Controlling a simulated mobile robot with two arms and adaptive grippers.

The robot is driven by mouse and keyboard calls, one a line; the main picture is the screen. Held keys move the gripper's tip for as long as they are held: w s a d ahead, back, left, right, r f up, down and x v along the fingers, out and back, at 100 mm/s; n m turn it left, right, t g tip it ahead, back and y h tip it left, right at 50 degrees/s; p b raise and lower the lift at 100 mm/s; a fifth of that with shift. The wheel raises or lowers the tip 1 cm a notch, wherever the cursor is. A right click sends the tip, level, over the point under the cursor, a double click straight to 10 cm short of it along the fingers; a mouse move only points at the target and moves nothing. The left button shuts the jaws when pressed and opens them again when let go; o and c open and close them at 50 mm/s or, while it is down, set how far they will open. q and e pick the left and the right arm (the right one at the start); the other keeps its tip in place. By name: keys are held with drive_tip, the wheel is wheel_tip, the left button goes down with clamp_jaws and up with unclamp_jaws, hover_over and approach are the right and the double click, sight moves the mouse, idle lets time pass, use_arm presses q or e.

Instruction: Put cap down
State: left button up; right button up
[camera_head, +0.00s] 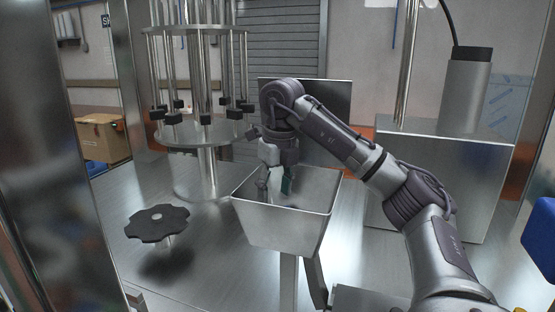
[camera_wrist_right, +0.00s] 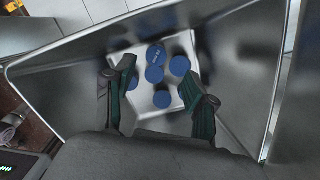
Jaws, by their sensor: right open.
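Several round blue caps (camera_wrist_right: 179,66) lie on the pale floor of a metal hopper in the right wrist view. One cap (camera_wrist_right: 161,99) lies a little apart from the others. The hopper (camera_head: 280,222) stands mid-picture in the head view, and its wall hides the caps there. My right gripper (camera_head: 275,186) points down into the hopper's mouth. In the right wrist view its two green-padded fingers (camera_wrist_right: 160,84) are spread wide, with no cap gripped between them. The height of the fingertips above the caps is hard to tell. My left gripper does not show.
A metal carousel (camera_head: 205,135) with upright rods stands behind and left of the hopper. A black knob (camera_head: 157,222) sticks up at the left front. A metal box (camera_head: 440,165) stands right, behind my arm. Bare metal deck lies between knob and hopper.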

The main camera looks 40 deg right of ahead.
wheel_tip(320, 180, up, 8)
drive_tip(key=s, duration=0.1)
drive_tip(key=shift+r, duration=0.2)
idle(0.8)
